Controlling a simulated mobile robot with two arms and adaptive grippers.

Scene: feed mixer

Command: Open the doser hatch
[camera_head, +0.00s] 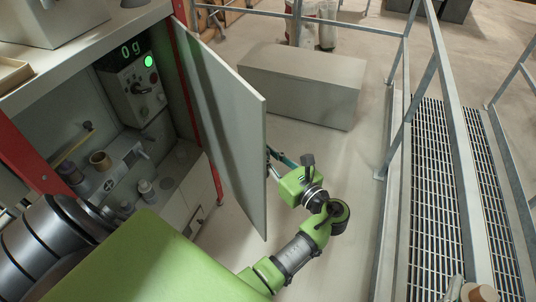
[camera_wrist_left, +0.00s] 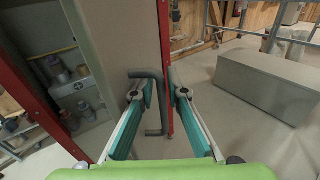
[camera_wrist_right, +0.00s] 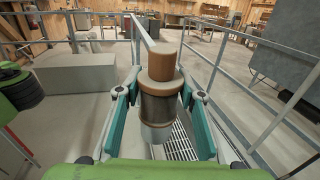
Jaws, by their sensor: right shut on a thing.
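My right gripper (camera_wrist_right: 158,97) is shut on a brown-topped metallic container (camera_wrist_right: 160,95); the container's top (camera_head: 479,293) shows at the bottom right of the head view.
The cabinet holds a control box (camera_head: 135,88) with a "0 g" display and green light. Jars (camera_head: 146,190) stand on its lower shelf. A grey box (camera_head: 303,85) is on the floor behind the door. Metal railings (camera_head: 450,75) and a grated walkway (camera_head: 436,185) lie at the right.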

